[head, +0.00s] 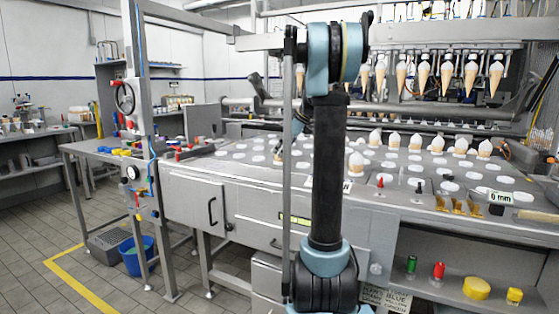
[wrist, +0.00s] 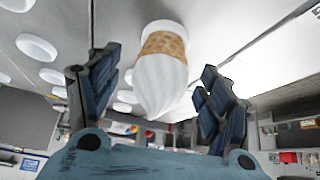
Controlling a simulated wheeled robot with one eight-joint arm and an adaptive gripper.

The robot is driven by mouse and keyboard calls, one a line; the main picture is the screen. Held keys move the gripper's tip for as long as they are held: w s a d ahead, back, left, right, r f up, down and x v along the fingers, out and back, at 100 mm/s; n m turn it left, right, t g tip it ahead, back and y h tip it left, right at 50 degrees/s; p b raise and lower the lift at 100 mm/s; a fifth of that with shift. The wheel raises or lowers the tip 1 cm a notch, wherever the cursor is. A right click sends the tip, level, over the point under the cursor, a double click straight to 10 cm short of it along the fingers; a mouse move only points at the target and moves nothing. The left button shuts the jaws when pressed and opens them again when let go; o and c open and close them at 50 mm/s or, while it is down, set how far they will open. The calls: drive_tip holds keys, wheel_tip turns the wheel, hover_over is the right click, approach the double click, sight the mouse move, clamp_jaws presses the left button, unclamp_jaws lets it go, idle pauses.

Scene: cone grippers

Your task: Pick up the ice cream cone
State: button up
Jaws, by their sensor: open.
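In the wrist view, an ice cream cone (wrist: 160,80) with a white swirled top and a tan band shows between the two fingers of my gripper (wrist: 159,65). The picture looks upside down, and the cone's wafer end meets the white surface at the top. The dark blue fingers are spread, with a visible gap on each side of the cone. I cannot tell which one is between my fingers.
More cones (head: 424,73) hang in a row at the back of the machine. The metal table (head: 240,172) has many round white spots. Small golden holders (head: 458,206) and a white "0 mm" gauge (head: 495,196) are at the right. A post with dials (head: 140,130) stands left.

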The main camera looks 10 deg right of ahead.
drive_tip(key=shift+x, duration=1)
drive_tip(key=c, duration=0.9)
drive_tip(key=shift+r, duration=0.1)
